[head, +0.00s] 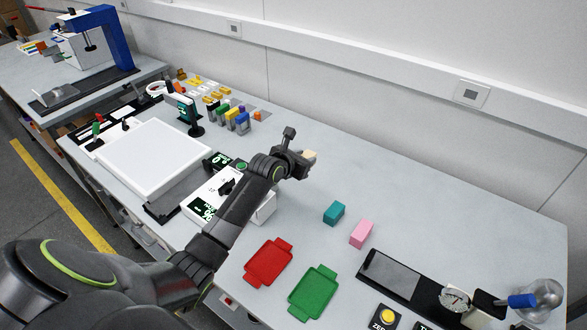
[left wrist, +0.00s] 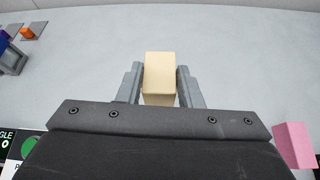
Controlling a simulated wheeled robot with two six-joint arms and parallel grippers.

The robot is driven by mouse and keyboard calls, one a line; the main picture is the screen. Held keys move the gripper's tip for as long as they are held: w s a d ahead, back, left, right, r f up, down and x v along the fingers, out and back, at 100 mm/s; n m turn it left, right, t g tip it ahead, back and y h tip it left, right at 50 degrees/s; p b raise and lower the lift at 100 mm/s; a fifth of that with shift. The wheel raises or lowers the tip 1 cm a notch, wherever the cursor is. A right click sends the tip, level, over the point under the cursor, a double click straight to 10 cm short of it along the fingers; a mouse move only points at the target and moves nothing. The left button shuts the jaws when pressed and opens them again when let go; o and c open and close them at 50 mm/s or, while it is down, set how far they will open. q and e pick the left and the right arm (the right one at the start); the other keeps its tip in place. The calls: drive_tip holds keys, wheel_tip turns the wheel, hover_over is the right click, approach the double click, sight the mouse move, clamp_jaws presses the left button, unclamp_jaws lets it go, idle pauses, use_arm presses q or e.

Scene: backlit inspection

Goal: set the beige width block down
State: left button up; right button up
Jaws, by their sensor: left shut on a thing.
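The beige width block (left wrist: 160,75) is between the fingers of my left gripper (left wrist: 160,88) in the left wrist view. The gripper is shut on it. In the head view the beige block (head: 311,155) shows only in part at the tip of my left gripper (head: 303,163), over the back middle of the table. I cannot tell whether the block touches the table. My right gripper is in neither view.
A teal block (head: 334,212) and a pink block (head: 361,233) stand on the table to the right. A red tray (head: 268,262) and a green tray (head: 313,292) lie in front. A white light panel (head: 152,157) is at left. The back right table is clear.

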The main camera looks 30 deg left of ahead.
use_arm(q)
wheel_tip(320, 180, down, 10)
drive_tip(key=shift+r, duration=0.15)
idle(0.3)
drive_tip(key=o, duration=1.2)
